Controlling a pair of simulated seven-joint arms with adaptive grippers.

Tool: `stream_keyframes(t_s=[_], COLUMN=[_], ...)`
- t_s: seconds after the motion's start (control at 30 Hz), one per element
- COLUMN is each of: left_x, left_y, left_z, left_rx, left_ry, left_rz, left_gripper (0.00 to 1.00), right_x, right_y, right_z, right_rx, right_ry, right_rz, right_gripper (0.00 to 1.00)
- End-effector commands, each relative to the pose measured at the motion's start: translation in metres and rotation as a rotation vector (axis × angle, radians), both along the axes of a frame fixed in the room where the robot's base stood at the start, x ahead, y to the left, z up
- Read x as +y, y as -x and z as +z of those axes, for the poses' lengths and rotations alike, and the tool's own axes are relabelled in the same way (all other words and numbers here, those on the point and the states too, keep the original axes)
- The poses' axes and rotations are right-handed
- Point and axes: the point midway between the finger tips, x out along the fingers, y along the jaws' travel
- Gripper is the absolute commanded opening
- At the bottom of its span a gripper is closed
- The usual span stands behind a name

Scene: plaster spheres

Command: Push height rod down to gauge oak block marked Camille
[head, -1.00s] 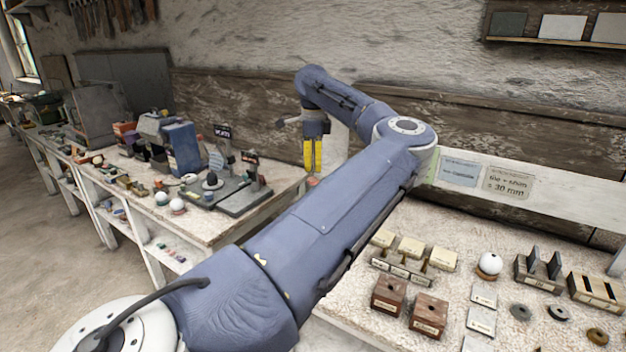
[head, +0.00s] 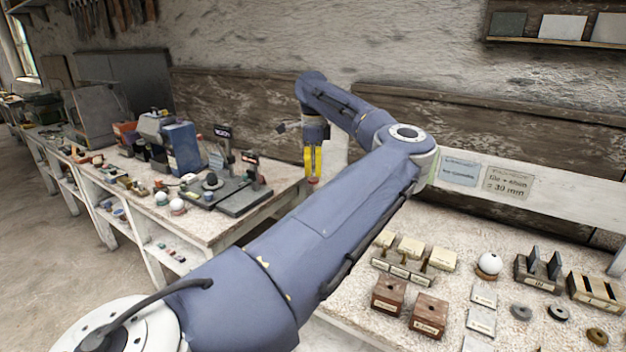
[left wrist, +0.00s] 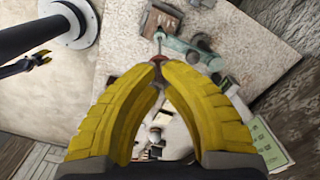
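My left gripper (head: 313,165) hangs fingers-down over the far right end of the left bench. Its two yellow fingers are brought together at the tips in the left wrist view (left wrist: 158,66). A small reddish knob (left wrist: 158,59) shows right at the fingertips, with a thin rod beyond it; I cannot tell whether the tips pinch it or only press on it.
Dark instrument stands (head: 225,190) and a blue box (head: 182,148) stand left of the gripper. White spheres (head: 177,205) lie near the bench's front. The right bench carries a white sphere (head: 489,263), labelled blocks (head: 410,248) and rings. My left arm spans the gap.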

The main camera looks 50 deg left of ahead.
Motion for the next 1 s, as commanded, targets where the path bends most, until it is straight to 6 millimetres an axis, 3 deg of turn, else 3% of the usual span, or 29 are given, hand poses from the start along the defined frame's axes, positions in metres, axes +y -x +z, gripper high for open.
stream_keyframes(t_s=[1.0], left_x=[0.0], left_y=[0.0], left_z=[-0.026], left_rx=[0.001], left_ry=[-0.001], left_rz=[0.0], left_gripper=[0.0], right_x=[0.0], right_y=[0.0], right_z=[0.0], right_rx=[0.0], right_ry=[0.0], right_rz=[0.0], right_gripper=[0.44])
